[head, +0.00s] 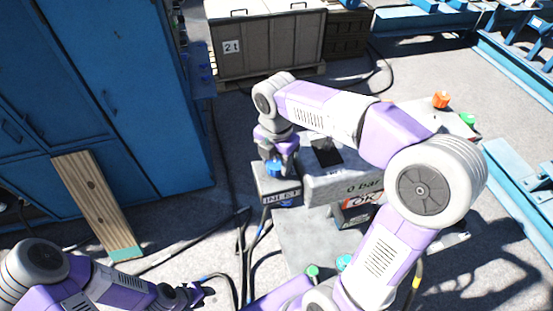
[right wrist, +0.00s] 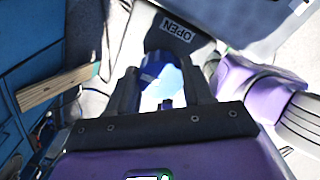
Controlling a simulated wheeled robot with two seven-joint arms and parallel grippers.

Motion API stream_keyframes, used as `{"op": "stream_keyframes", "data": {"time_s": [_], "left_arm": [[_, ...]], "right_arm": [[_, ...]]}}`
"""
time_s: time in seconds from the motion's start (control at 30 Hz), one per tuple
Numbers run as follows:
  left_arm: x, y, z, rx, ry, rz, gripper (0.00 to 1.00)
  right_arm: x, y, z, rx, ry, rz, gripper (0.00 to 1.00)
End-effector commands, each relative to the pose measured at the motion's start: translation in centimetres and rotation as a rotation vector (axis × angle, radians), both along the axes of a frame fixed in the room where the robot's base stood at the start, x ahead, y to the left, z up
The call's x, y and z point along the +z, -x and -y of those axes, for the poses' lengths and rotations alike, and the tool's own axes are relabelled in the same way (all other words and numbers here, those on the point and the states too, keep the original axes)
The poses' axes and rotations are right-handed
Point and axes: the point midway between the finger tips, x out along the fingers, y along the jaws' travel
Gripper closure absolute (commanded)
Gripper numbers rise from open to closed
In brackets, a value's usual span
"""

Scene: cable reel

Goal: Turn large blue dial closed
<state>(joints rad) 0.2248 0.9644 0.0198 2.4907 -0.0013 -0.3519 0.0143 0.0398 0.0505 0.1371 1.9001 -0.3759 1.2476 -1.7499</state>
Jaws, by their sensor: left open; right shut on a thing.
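The blue dial (head: 274,168) sits on top of the grey box labelled INLET (head: 284,193), in the middle of the head view. My right gripper (head: 277,160) reaches down over it and is shut on it. In the right wrist view the blue dial (right wrist: 158,72) is between the two dark fingers of my right gripper (right wrist: 162,85), partly hidden by them. My left gripper (head: 200,293) is open and empty at the bottom left of the head view, well away from the dial.
A grey machine body marked 0 bar (head: 345,187) stands right of the dial. An orange knob (head: 440,99) and a green knob (head: 467,118) are farther right. Blue cabinets (head: 110,90) fill the left. A wooden plank (head: 95,205) leans there. Cables (head: 245,250) lie on the floor.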

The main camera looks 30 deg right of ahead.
Motion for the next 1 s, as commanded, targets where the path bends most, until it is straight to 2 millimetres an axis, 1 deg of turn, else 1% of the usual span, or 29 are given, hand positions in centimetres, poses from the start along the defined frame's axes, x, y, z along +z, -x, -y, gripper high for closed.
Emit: {"op": "stream_keyframes", "data": {"time_s": [0.03, 0.07, 0.2, 0.47, 0.57, 0.67, 0.8, 0.9, 1.0], "left_arm": [[-0.1, 0.0, 0.0, 0.000, 0.000, 0.000, 0.57], [-0.1, 0.0, 0.0, 0.000, 0.000, 0.000, 0.57], [0.0, 0.0, 0.0, 0.000, 0.000, 0.000, 0.57], [0.0, 0.0, 0.0, 0.000, 0.000, 0.000, 0.57], [0.1, 0.0, 0.0, 0.000, 0.000, 0.000, 0.57], [0.4, 0.0, 0.0, 0.000, 0.000, 0.000, 0.57], [0.8, 0.0, 0.0, 0.000, 0.000, 0.000, 0.57], [1.0, 0.0, 0.0, 0.000, 0.000, 0.000, 0.57], [1.2, 0.0, 0.0, 0.000, 0.000, 0.000, 0.57]], "right_arm": [[-0.4, 0.2, -0.1, 0.007, 0.001, -0.012, 0.80], [-0.4, 0.2, -0.1, 0.006, 0.001, -0.012, 0.46], [-0.3, 0.1, 0.0, 0.005, 0.001, -0.009, 0.25], [-0.1, 0.1, 0.0, 0.002, 0.000, -0.004, 0.24], [0.5, 0.0, 0.0, 0.002, -0.001, -0.001, 0.24], [1.9, 0.0, -0.1, 0.002, 0.000, 0.000, 0.24], [4.4, 0.0, -0.1, 0.004, -0.001, -0.001, 0.24], [5.9, 0.0, -0.1, 0.004, -0.001, -0.003, 0.24], [6.8, 0.0, 0.0, 0.004, 0.000, -0.004, 0.24]]}}
